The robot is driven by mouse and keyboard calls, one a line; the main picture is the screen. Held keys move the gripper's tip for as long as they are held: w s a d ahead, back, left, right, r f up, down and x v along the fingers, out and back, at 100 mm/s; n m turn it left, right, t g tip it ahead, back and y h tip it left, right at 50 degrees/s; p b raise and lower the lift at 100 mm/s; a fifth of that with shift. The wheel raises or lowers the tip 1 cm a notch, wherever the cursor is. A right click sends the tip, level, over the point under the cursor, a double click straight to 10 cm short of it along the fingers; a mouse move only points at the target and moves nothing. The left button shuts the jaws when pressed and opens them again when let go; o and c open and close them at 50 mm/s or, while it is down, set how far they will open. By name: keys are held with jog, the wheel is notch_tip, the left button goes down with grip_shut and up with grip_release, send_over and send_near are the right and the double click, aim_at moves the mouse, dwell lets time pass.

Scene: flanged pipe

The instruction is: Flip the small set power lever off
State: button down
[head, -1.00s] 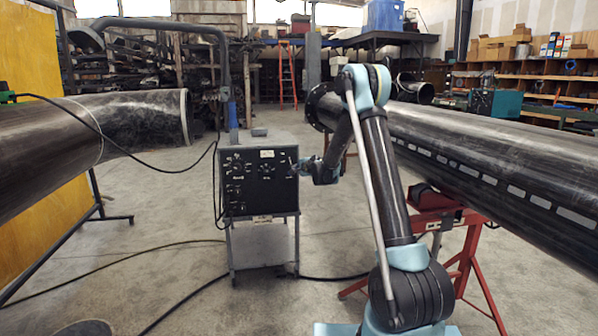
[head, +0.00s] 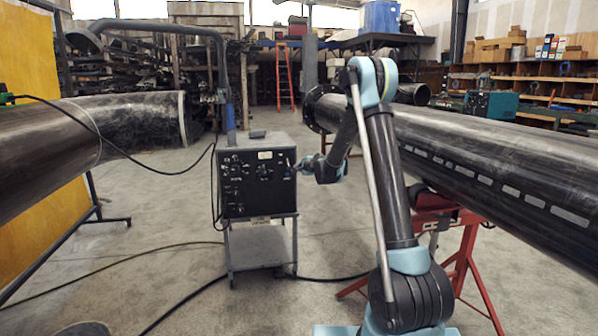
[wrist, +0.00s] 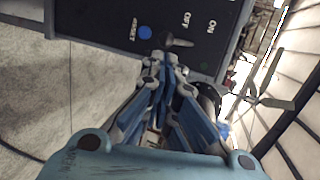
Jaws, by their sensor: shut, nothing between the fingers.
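The small set is a black-fronted box on a wheeled stand, with its control panel (head: 240,195) facing me. In the wrist view, the power lever (wrist: 180,42) is a short grey handle on the dark panel (wrist: 95,12), below the white OFF and ON labels. The lever points to the right in that picture; I cannot tell which setting it is in. My gripper (wrist: 164,62) is shut and empty, its blue-and-grey fingertips right at the lever's base. I cannot tell whether they touch. In the head view my gripper (head: 297,167) is at the panel's upper right edge.
A blue button (wrist: 145,32) beside the RESET label is left of the lever. A large pipe (head: 490,170) on a red stand (head: 455,250) lies to the right; another pipe (head: 60,145) is at the left. Black cables (head: 195,293) cross the floor.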

jog(key=s+d+r+n+g+h, duration=0.1)
jog(key=s+d+r+n+g, duration=0.3)
jog(key=s, duration=0.7)
jog(key=s+d+f+n+t+h, duration=0.1)
jog(key=s+d, duration=0.5)
jog(key=s, duration=0.6)
jog(key=s+d+r+n+g, duration=0.25)
jog(key=s+d, duration=0.35)
jog(key=s, duration=0.5)
jog(key=s+d+f+n+g+h, duration=0.1)
jog(key=s+d+f+n, duration=0.1)
jog(key=s, duration=0.8)
jog(key=s+d+f+n+g+h, duration=0.2)
jog(key=s+d+f, duration=0.3)
jog(key=s, duration=0.6)
jog(key=s+d+f+n+g+h, duration=0.1)
jog(key=s+d+f, duration=0.3)
jog(key=s, duration=0.7)
jog(key=shift+d+f+n+g+h, duration=0.15)
jog(key=shift+d+n+g+h, duration=0.2)
jog(key=shift+d+n, duration=0.3)
jog(key=shift+w, duration=0.1)
